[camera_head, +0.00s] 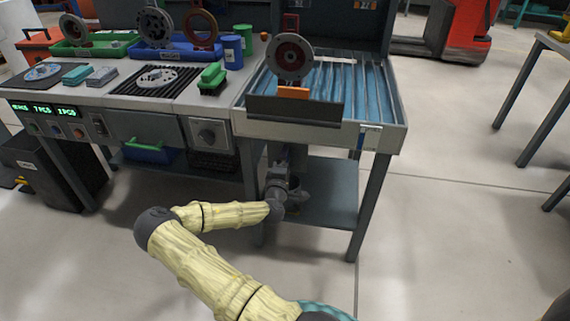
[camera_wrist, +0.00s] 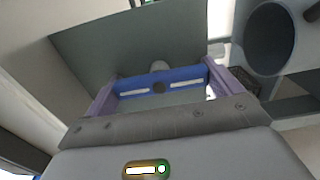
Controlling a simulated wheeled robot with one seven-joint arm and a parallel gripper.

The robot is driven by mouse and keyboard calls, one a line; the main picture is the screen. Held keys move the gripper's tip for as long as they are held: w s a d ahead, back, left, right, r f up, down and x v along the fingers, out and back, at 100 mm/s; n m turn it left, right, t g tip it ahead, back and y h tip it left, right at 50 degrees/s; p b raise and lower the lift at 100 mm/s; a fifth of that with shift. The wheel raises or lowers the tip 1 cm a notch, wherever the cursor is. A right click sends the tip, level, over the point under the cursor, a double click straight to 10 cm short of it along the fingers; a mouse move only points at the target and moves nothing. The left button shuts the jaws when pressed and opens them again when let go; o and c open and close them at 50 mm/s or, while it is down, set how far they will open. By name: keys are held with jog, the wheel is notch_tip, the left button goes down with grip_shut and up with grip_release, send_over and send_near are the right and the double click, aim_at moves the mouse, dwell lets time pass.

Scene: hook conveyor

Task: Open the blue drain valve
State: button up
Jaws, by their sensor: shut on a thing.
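In the head view my arm reaches under the wash basin (camera_head: 392,105) at the right end of the bench. The handle is not distinct there, hidden among the dark parts at my wrist.
A lower shelf (camera_head: 335,188) and the basin's front leg (camera_head: 368,210) stand close to my arm. A wheel-like part (camera_head: 289,58) hangs above the basin. The floor in front is clear.

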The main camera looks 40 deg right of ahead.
jog(key=shift+f, duration=0.15)
jog(key=o, duration=0.7)
jog(key=p+v, duration=0.3)
jog(key=v, duration=1.4)
jog(key=shift+s, duration=0.2)
jog(key=shift+a, duration=0.15)
